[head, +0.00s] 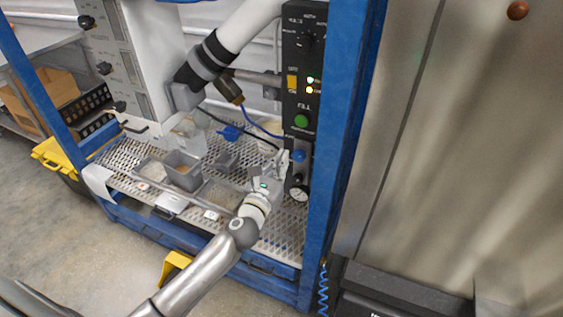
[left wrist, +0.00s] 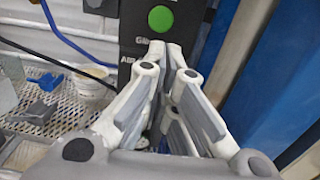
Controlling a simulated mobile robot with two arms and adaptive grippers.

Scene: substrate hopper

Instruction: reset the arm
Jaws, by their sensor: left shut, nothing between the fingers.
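My left gripper (head: 282,160) is in front of the lower part of the black control panel (head: 301,75), inside the blue frame. Its fingers are shut and empty. In the left wrist view my left gripper (left wrist: 167,48) points at the panel just below the green button (left wrist: 160,18). The green button also shows in the head view (head: 301,120), above the gripper. I cannot tell whether the fingertips touch the panel. My right gripper is not in view.
A perforated metal shelf (head: 125,158) holds grey trays (head: 182,168) left of my arm. A blue frame post (head: 340,130) stands close on the right, beside a large steel surface (head: 460,130). A yellow bin (head: 55,155) stands on the floor at left.

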